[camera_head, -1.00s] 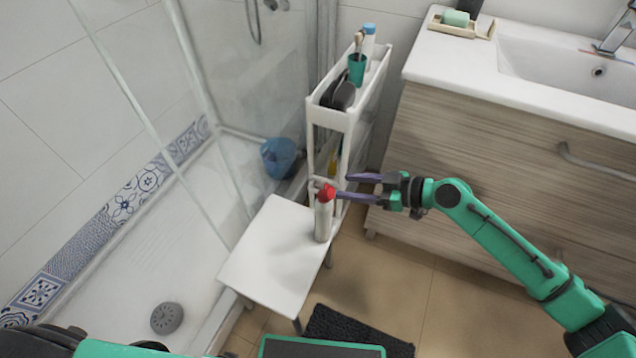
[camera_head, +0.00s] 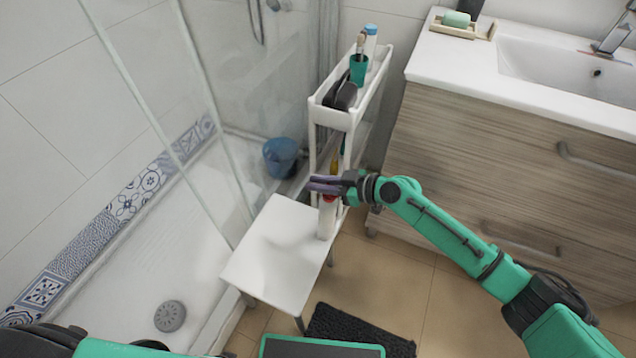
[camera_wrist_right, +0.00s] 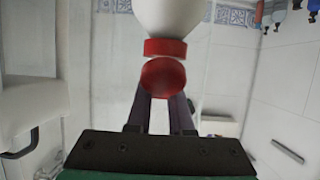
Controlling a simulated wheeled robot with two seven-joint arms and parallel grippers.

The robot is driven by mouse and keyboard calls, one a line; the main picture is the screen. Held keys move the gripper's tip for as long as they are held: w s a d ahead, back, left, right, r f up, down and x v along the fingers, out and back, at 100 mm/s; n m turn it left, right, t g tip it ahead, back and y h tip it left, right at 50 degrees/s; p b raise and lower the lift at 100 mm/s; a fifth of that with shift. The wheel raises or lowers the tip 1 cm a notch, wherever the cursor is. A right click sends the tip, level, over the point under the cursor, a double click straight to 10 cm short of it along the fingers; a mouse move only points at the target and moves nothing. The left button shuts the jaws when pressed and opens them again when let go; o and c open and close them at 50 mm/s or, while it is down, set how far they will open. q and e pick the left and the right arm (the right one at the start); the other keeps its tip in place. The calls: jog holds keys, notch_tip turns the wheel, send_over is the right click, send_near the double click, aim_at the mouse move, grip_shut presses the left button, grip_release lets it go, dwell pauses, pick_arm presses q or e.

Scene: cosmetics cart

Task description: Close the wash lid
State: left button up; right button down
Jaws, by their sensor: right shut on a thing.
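The wash bottle (camera_head: 327,222) is white and stands upright on the white stool by the narrow shelf. Its red lid (camera_wrist_right: 163,78) shows in the wrist view as a round disc beside the red collar (camera_wrist_right: 165,47) on the white body, with a thin gap visible between them. My right gripper (camera_head: 324,184) is at the bottle's top, its purple fingers shut on the red lid. In the head view the fingers hide most of the lid. My left gripper is not in view.
The white stool (camera_head: 265,262) has free room left of the bottle. A narrow white shelf (camera_head: 342,118) with brushes and a teal cup (camera_head: 358,70) stands close behind the gripper. The wooden vanity (camera_head: 480,150) is at right. A blue bucket (camera_head: 280,157) sits in the shower.

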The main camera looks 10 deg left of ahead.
jog(key=shift+s+f, duration=0.1)
jog(key=shift+f, duration=0.05)
jog(key=shift+w+a+f+g+h+p, duration=0.1)
jog(key=shift+f+g+h+p, duration=0.35)
jog(key=shift+h+p, duration=0.65)
jog(key=shift+w+a+f+g+h+p, duration=0.1)
jog(key=shift+f+g+h+p, duration=0.35)
jog(key=shift+h+p, duration=0.65)
jog(key=shift+a+f+g+h+p, duration=0.1)
jog(key=shift+f+g+h+p, duration=0.3)
jog(key=shift+h+p, duration=0.7)
jog(key=shift+f, duration=0.15)
jog(key=c, duration=0.7)
grip_release()
jog(key=p+v, duration=0.2)
jog(key=v, duration=1.2)
jog(key=shift+r, duration=0.35)
